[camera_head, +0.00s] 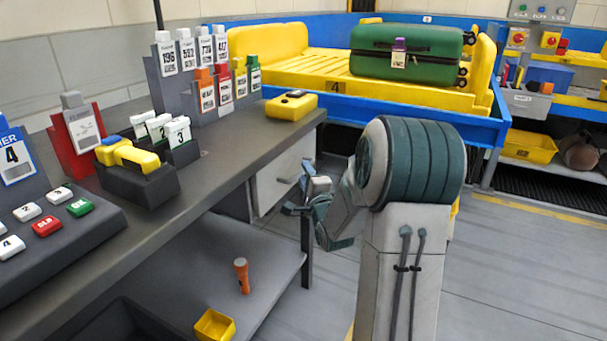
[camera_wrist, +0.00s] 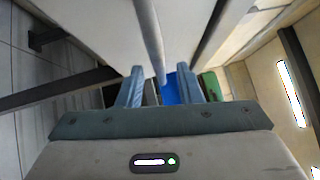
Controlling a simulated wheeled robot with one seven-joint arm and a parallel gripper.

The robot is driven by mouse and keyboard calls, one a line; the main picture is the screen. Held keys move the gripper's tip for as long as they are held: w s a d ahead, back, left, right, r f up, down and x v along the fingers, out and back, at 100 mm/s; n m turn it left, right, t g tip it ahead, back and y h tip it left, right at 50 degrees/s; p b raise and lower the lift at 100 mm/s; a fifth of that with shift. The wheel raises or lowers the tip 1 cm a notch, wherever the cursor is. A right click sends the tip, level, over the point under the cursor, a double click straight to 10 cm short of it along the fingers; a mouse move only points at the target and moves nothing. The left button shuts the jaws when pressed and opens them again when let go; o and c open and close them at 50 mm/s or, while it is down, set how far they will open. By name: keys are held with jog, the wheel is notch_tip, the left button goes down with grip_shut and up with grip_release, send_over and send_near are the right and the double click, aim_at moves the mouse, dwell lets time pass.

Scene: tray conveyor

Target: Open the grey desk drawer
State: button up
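The grey desk drawer (camera_head: 285,174) is under the right end of the desk top. Its pale front looks shut. A short bar handle (camera_head: 288,180) shows on the front. My gripper (camera_head: 300,196) is in front of the drawer, close to the handle, partly hidden by its own wrist. In the wrist view my gripper (camera_wrist: 160,76) is open, with two blue fingers apart. A grey bar (camera_wrist: 150,35), seemingly the handle, runs down the pale front and ends between the fingers. I cannot tell whether either finger touches it.
The dark desk top (camera_head: 225,130) holds label stands and a yellow device (camera_head: 291,105). A desk leg (camera_head: 307,235) stands beside my gripper. The lower shelf (camera_head: 215,270) holds an orange torch (camera_head: 242,275) and a yellow bin (camera_head: 214,326). A conveyor with a green suitcase (camera_head: 410,52) is behind.

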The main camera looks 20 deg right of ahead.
jog(key=shift+w+d+r, duration=0.15)
jog(key=shift+w, duration=1.2)
jog(key=shift+c, duration=0.3)
